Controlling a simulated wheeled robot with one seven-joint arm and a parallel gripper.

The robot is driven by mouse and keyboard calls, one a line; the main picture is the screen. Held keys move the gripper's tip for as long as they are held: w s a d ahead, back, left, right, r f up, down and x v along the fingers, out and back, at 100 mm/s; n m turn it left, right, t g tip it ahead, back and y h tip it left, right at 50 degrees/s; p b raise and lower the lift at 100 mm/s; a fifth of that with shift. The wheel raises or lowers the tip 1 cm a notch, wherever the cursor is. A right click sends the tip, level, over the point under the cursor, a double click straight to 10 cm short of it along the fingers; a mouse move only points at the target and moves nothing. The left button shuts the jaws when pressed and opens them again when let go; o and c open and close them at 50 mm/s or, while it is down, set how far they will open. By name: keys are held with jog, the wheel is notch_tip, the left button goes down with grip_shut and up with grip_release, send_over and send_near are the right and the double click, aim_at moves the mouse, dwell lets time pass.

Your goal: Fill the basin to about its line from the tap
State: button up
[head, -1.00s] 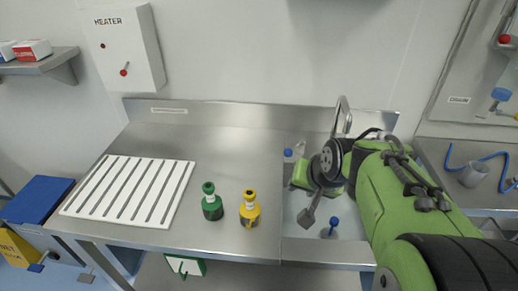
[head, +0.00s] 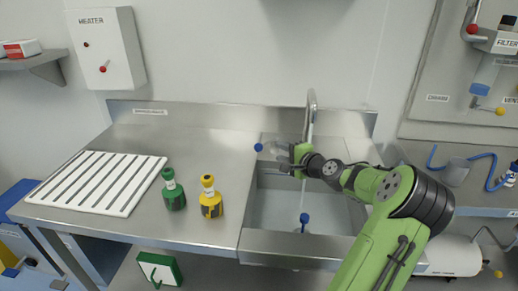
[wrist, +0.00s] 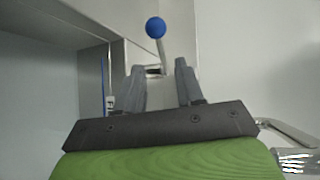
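The steel basin (head: 290,246) is set into the counter at the centre right of the head view. A curved tap spout (head: 311,112) stands at its back. A blue ball knob (head: 258,147) on a stem is at the basin's back left; the wrist view shows the knob (wrist: 155,28) just beyond my fingertips. My gripper (wrist: 160,66) is open, its fingers either side of the stem's lower end; I cannot tell if they touch it. A second blue knob (head: 304,217) stands inside the basin, with a thin pale vertical streak above it. I cannot make out the fill line or water level.
Green (head: 173,190) and yellow (head: 210,197) bottles stand on the counter left of the basin. A white slotted rack (head: 97,183) lies farther left. A steel backsplash (head: 220,117) runs behind. Bare counter lies between bottles and backsplash.

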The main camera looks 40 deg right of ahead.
aim_at(264, 145)
jog(key=b+x, duration=0.1)
jog(key=x, duration=1)
grip_shut()
